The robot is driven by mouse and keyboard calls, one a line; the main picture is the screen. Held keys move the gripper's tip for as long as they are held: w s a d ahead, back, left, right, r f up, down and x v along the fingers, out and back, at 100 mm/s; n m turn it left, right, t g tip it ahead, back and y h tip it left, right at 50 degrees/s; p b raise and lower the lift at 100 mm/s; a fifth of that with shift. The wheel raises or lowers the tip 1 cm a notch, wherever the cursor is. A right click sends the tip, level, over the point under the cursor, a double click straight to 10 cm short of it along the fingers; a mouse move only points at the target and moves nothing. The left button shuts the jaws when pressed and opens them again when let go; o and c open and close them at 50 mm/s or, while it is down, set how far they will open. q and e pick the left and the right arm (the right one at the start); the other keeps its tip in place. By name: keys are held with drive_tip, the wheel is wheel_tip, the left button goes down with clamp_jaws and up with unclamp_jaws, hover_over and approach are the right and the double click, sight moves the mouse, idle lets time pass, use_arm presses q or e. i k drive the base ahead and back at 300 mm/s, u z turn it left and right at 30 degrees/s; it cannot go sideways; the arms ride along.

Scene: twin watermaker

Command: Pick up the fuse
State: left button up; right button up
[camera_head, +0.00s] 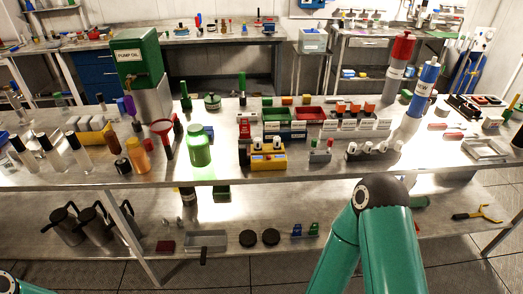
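I cannot tell any one item as the fuse among the many small parts on the steel bench (225,170). Small fuse-like parts stand in a row of white holders (355,128) at the middle right, too small to identify. Neither gripper shows. My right arm's green links and dark elbow fill the lower middle right, and a bit of my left arm shows in the bottom left corner.
A yellow device (268,160), green tray (285,130), red tray (310,113) and bright green jar (199,146) crowd the bench middle. A green pump-oil container (138,60) stands at left. Dark jugs (65,228) sit on the lower shelf (330,245).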

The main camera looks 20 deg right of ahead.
sight(257, 141)
drive_tip(key=u, duration=0.05)
drive_tip(key=i, duration=1)
drive_tip(key=z, duration=0.05)
